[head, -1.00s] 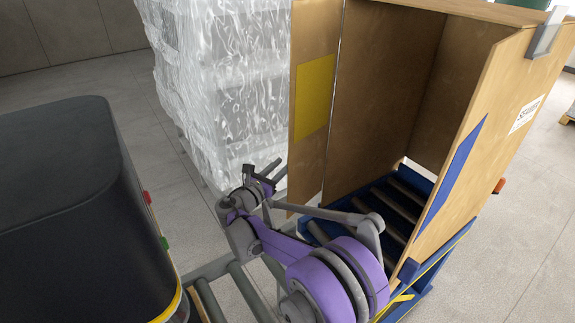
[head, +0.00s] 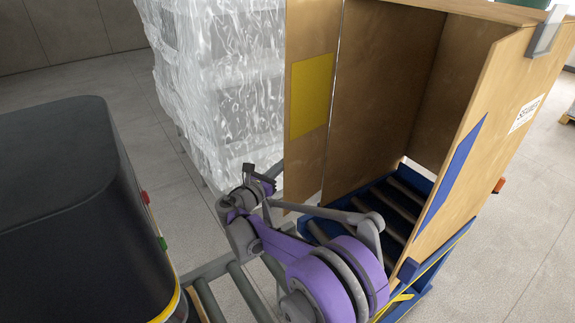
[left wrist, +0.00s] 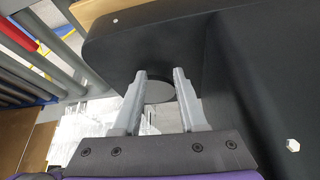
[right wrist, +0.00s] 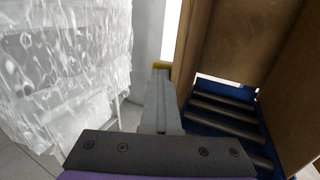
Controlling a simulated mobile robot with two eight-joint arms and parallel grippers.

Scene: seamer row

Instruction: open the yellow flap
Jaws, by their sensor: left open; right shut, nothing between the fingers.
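The yellow flap is a tall brown cardboard panel with a yellow patch (head: 312,95), on the left side of the open carton (head: 385,80). It stands swung outward, leaving the carton's front open. My right gripper (head: 276,170) is shut and empty at the flap's lower left edge in the head view. In the right wrist view its closed fingers (right wrist: 160,75) point forward beside a brown panel, with a small yellow piece at their tips. I cannot tell whether they touch the flap. My left gripper (left wrist: 160,72) is open and empty in the left wrist view, in front of a dark body.
A plastic-wrapped stack (head: 215,90) stands close behind and left of the flap. The carton stands on a blue roller conveyor (head: 400,205). Its right flap bears a blue mark (head: 452,170). A black rounded machine housing (head: 60,200) fills the left. Floor shows at the right.

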